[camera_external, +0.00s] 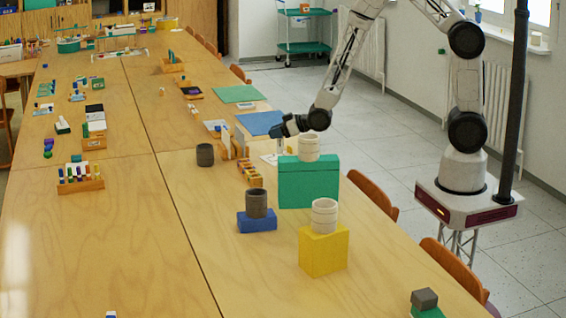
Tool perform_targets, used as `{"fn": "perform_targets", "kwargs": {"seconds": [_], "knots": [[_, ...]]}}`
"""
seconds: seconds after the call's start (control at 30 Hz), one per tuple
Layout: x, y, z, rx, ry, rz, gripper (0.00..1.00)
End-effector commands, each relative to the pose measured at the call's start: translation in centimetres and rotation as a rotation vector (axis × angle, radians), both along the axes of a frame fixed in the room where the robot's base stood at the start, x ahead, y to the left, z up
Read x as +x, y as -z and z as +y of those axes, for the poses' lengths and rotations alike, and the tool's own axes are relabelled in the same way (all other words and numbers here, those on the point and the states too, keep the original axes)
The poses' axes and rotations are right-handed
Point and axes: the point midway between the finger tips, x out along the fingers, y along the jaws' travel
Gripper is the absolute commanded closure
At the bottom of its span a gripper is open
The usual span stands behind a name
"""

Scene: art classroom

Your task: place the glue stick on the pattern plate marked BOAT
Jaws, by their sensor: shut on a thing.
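My gripper (279,133) is at the right side of the long table, just behind the green block with a white cup on it. It points down and is shut on a small pale upright thing (280,147), which looks like the glue stick; it is too small to be sure. A white sheet or plate (268,158) lies just below it, partly hidden by the green block. I cannot read any marking, so I cannot tell which plate is the one marked BOAT. I cannot tell whether the held thing touches the surface below.
The green block (308,186), a yellow block (323,252) with stacked white rings, and a blue block (257,222) with a dark cup stand in front. A dark cup (205,155) and a wooden tray (249,172) are to the left.

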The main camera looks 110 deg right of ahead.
Motion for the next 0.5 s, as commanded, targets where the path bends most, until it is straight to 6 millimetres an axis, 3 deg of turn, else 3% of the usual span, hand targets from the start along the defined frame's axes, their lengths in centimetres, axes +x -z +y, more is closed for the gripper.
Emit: {"fn": "perform_targets", "kwargs": {"seconds": [0.2,0.5], "knots": [[0.0,1.6,0.0,0.000,0.000,0.001,0.96],[0.0,1.8,0.0,0.000,0.000,-0.001,0.96]]}}
